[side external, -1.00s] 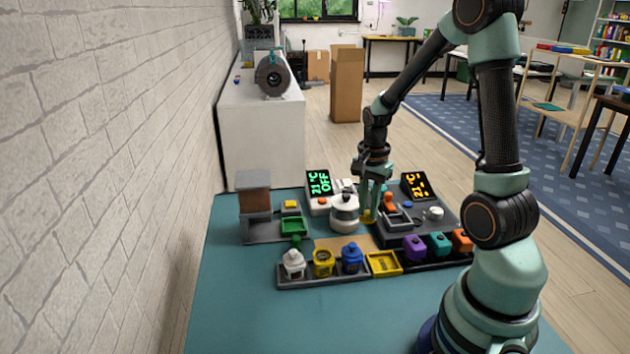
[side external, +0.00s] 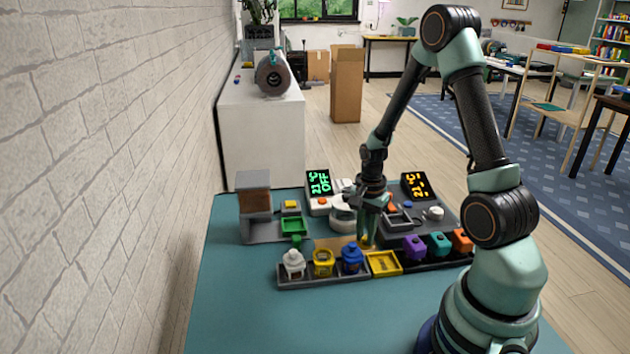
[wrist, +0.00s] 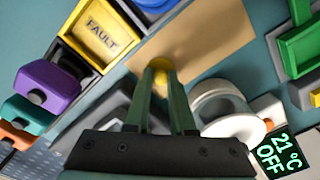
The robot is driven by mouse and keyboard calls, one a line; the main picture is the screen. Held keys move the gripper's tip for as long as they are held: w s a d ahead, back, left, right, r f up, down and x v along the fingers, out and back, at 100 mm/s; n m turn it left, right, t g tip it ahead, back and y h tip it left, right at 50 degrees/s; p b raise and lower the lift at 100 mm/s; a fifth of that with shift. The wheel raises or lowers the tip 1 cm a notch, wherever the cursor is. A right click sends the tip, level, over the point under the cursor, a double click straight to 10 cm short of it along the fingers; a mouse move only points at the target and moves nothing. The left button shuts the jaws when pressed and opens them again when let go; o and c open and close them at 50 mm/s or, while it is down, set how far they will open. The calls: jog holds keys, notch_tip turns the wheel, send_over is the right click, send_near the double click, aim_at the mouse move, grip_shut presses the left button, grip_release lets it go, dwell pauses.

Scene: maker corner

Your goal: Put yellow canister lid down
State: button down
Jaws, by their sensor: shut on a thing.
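My gripper (side external: 367,240) is shut on the yellow canister lid (wrist: 160,66). In the wrist view only a small yellow part of the lid shows at the fingertips, over the edge of a tan pad (wrist: 208,38). In the side view the lid is mostly hidden by the fingers. I cannot tell whether it touches the surface below. The yellow canister (side external: 323,262) stands lidless in the front rack, left of my gripper, between a white canister (side external: 293,264) and a blue canister (side external: 352,259).
A yellow FAULT tray (side external: 384,264) sits in front of my gripper. A round white device (wrist: 228,108) is close behind my gripper. A green tray (side external: 294,226) lies left. The teal table front is clear.

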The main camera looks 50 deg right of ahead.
aim_at(365, 238)
jog(key=c, duration=0.8)
grip_release()
jog(key=shift+f, duration=0.15)
jog(key=shift+o, duration=0.2)
notch_tip(365, 238, up, 12)
jog(key=a+r+n+t, duration=0.2)
jog(key=a+r+n, duration=0.4)
jog(key=a+n, duration=0.3)
jog(key=s+a+r+n+t, duration=0.1)
jog(key=a+r+n+t, duration=0.2)
jog(key=a+r+n, duration=0.3)
jog(key=shift+s+a+r+n+t, duration=0.2)
jog(key=shift+a+r+n+t, duration=0.1)
jog(key=shift+a+n, duration=1.35)
jog(key=shift+a, duration=0.1)
